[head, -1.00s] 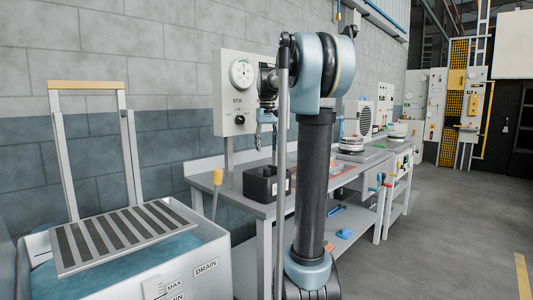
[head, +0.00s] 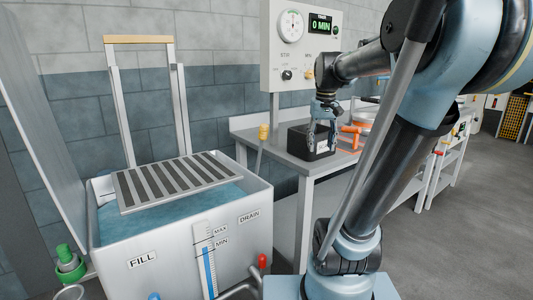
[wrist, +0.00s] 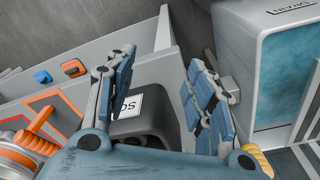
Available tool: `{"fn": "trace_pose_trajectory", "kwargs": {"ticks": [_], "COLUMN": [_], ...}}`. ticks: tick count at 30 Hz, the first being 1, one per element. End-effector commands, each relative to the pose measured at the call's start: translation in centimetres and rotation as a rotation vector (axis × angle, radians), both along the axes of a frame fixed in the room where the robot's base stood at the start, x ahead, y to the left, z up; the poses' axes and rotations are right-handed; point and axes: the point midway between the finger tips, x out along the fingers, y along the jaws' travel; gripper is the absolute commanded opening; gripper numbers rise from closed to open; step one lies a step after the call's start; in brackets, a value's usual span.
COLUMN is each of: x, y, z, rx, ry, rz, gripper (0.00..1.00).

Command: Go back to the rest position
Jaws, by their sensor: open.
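My gripper (head: 322,128) hangs from my arm in front of the black box on the workbench in the head view. In the wrist view my gripper (wrist: 160,100) shows its two blue-padded fingers spread apart, with nothing held between them. The black box (head: 304,146) with a white label sits near the bench's left end. It also shows in the wrist view (wrist: 150,130), behind and below the fingers, partly hidden by them. I cannot tell whether the fingers touch the box.
A quench tank (head: 170,255) with blue liquid and a slatted platform (head: 175,182) stands at left. A timer panel (head: 300,45) reading 0 MIN is behind the gripper. The workbench (head: 335,166) bears an orange-handled item (head: 350,132). Open floor (head: 470,200) lies at right.

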Motion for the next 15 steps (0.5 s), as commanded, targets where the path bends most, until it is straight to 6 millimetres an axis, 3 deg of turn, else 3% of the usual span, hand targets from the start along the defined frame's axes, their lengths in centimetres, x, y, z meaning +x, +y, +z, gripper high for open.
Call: {"fn": "trace_pose_trajectory", "kwargs": {"ticks": [3,15], "x": [-3.3,-12.7], "y": [0.0,0.1], "z": [-2.9,-13.8], "rx": [0.001,0.004], "ry": [-0.016,-0.072], "rz": [-0.007,-0.031], "gripper": [0.49,0.49]}}
